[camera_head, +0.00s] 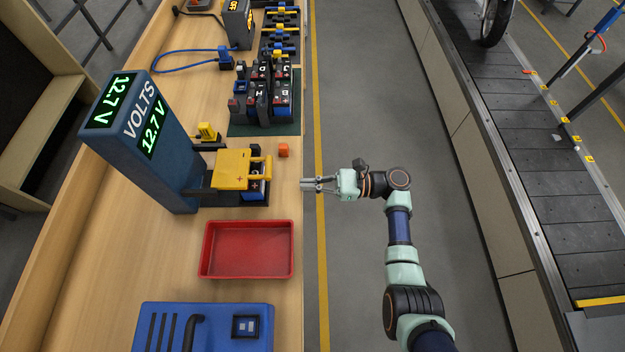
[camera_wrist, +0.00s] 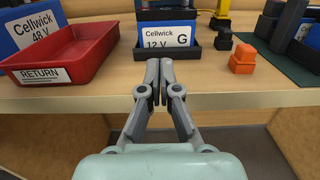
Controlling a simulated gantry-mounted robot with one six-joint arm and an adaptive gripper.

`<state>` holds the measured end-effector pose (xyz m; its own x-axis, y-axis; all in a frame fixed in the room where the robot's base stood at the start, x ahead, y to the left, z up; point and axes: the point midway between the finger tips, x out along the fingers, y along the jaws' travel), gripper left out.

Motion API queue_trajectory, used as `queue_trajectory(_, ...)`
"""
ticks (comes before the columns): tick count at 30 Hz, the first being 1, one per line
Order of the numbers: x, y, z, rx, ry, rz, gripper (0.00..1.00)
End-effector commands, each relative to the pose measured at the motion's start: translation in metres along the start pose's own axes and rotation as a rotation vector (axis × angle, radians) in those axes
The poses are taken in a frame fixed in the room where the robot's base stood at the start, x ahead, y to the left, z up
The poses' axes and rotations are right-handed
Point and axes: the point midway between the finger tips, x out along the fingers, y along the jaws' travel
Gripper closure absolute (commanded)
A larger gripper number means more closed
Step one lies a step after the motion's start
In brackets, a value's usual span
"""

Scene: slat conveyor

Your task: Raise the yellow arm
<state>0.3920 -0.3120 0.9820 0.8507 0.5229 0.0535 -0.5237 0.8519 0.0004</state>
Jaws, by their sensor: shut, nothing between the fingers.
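The yellow arm (camera_head: 232,168) is a flat yellow piece with a handle bar at its right end. It reaches out from the dark blue volt meter (camera_head: 150,140) and lies low over a blue battery (camera_head: 257,189) in a black holder. The wrist view shows this battery's white label (camera_wrist: 167,38), "Cellwick 12 V G", but I cannot make out the arm there. My gripper (camera_head: 306,184) is shut and empty at the bench's right edge, to the right of the battery and apart from it. Its fingertips (camera_wrist: 160,75) meet in front of the label. The meter reads 12.7 V.
An orange block (camera_head: 283,150) stands beside the holder, near the bench edge. A red tray (camera_head: 206,250) marked RETURN sits on the near side. Several batteries stand on a green mat (camera_head: 262,129) farther back. A smaller yellow piece (camera_head: 207,131) stands behind the arm. The aisle is clear.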

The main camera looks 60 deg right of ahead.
Motion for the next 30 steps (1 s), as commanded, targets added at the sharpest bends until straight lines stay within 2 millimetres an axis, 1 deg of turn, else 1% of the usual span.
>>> queue_trajectory(1, 0.012, 0.002, -0.001, -0.001, 0.0, 0.006, 1.0)
queue_trajectory(8, 0.062, 0.001, -0.001, 0.0, 0.0, 0.004, 1.0)
queue_trajectory(9, 0.064, 0.001, 0.007, -0.004, 0.0, 0.003, 1.0)
queue_trajectory(12, 0.067, 0.001, 0.024, -0.004, 0.0, 0.001, 1.0)
queue_trajectory(17, 0.07, 0.0, 0.037, -0.002, 0.0, 0.0, 1.0)
queue_trajectory(30, 0.071, 0.001, 0.04, 0.0, 0.003, 0.002, 1.0)
